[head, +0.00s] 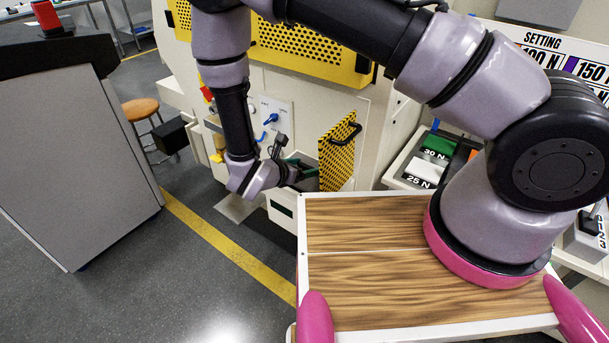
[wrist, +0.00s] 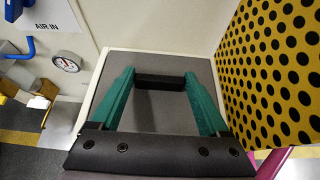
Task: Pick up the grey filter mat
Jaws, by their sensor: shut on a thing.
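The grey filter mat (wrist: 158,112) appears in the wrist view as a flat grey face inside a pale frame, with a short black bar (wrist: 160,83) across it that looks like its grip. My gripper (wrist: 160,76) has its two green fingers at the two ends of this bar and is shut on it. In the head view my gripper (head: 301,170) is low at the machine front, left of the yellow perforated panel. The mat is mostly hidden there by my gripper and arm. I cannot tell whether the mat is clear of its frame.
A yellow panel with black holes (head: 337,156) and a black handle stands open close to the right of my gripper. A gauge (wrist: 67,62) and blue valve (head: 271,119) are on the left. A wooden-topped surface (head: 365,222) lies in front. Open floor is at left.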

